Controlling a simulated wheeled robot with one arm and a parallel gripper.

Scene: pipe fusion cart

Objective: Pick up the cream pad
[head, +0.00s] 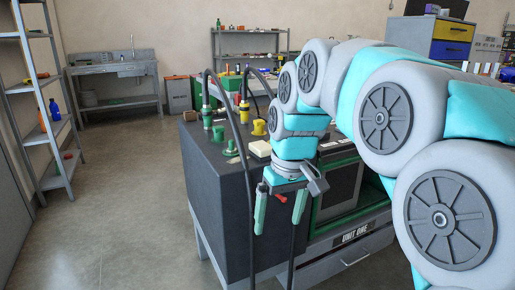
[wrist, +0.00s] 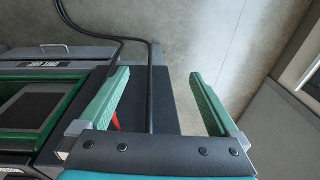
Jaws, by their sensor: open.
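The cream pad (head: 260,148) is a small pale block lying on top of the dark cart body (head: 205,170), just left of my wrist in the head view. It does not show in the wrist view. My gripper (head: 280,218) points down, in front of the cart and lower in the picture than the pad. Its two green fingers are spread wide with nothing held between them. The wrist view also shows my open gripper (wrist: 158,76), with a dark surface, a black cable and floor beyond it.
A small red object (head: 281,198) shows between the fingers in the head view. Black cables (head: 246,150) hang over the cart's top and front. Green and yellow fittings (head: 259,127) stand near the pad. A shelf rack (head: 45,110) stands far left; floor between is clear.

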